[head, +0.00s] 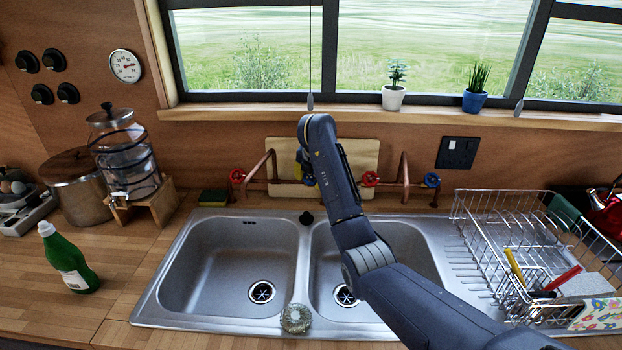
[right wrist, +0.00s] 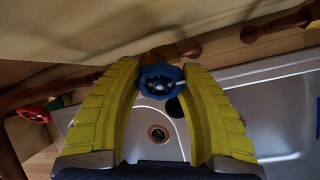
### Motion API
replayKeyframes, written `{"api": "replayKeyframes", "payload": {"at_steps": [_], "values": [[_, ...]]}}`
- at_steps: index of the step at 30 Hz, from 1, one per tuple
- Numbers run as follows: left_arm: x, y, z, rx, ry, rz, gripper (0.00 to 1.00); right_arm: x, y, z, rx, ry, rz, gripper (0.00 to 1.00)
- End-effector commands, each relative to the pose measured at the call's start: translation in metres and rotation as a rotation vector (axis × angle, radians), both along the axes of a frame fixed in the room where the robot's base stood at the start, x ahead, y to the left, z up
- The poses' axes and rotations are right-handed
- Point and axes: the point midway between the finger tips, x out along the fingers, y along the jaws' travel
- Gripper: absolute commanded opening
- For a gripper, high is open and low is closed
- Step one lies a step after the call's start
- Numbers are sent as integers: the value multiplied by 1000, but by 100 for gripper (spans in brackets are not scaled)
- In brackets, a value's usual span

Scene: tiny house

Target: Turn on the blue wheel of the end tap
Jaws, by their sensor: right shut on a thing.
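Copper taps with red and blue wheels stand behind the sink. A blue wheel (right wrist: 160,85) sits between the yellow fingertips of my right gripper (right wrist: 158,78), which is shut on it. In the head view, my right gripper (head: 302,172) is at the left tap, mostly hidden behind my own arm. That tap's red wheel (head: 237,175) is to its left and also shows in the right wrist view (right wrist: 35,110). The right tap has a red wheel (head: 370,178) and a far-right blue wheel (head: 431,180), with no gripper at either. My left gripper is not in view.
A double steel sink (head: 190,315) lies below the taps. A wire dish rack (head: 475,235) stands at the right. A green bottle (head: 68,262) and a glass dispenser (head: 125,160) are at the left. A pale board (head: 360,157) leans behind the taps.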

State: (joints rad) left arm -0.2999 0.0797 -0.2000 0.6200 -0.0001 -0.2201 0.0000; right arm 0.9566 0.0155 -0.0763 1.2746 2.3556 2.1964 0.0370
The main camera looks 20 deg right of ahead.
Motion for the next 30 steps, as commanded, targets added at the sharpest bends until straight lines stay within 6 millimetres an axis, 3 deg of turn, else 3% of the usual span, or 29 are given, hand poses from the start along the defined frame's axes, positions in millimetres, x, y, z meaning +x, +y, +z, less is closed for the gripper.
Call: {"api": "replayKeyframes", "payload": {"at_steps": [11,30], "values": [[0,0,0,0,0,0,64,0,1,0,-82,30,117,13],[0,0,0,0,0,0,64,0,1,-1,-384,133,545,13]]}}
